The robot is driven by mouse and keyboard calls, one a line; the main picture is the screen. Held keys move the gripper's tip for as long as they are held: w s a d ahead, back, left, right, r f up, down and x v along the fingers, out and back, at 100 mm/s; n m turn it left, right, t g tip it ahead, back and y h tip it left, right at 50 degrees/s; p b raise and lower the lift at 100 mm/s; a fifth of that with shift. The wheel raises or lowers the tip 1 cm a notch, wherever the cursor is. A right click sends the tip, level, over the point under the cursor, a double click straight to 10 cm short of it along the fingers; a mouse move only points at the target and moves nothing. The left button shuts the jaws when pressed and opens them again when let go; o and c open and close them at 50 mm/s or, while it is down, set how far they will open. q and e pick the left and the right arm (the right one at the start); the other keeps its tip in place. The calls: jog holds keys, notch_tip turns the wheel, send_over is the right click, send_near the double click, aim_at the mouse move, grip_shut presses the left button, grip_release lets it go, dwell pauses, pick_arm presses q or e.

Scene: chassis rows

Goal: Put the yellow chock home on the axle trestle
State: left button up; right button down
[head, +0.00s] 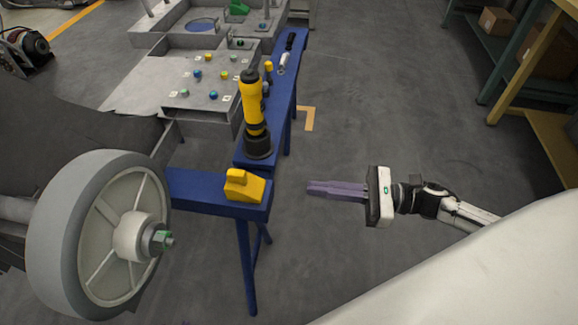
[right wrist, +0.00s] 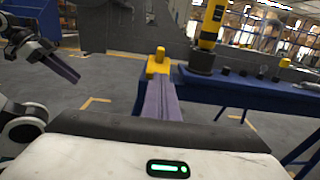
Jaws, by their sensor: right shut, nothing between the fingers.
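The yellow chock (head: 243,186) sits on the right end of the blue axle trestle (head: 198,187), to the right of the grey wheel. It also shows in the right wrist view (right wrist: 158,62), just beyond the fingertips in the picture. My right gripper (head: 310,188) is shut and empty, to the right of the chock and apart from it in the head view. Its purple fingers (right wrist: 160,100) lie together and point toward the chock. My left gripper (right wrist: 72,75) shows only at the left of the right wrist view; its finger gap is unclear.
A grey wheel (head: 95,235) with a green-tipped hub stands left of the trestle. A yellow and black tool (head: 252,112) stands upright on the blue bench (head: 283,100) behind the chock. The floor right of the trestle is clear up to the shelves.

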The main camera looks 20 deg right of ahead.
aim_at(247, 180)
jog(key=x, duration=1.3)
jog(key=shift+a, duration=0.1)
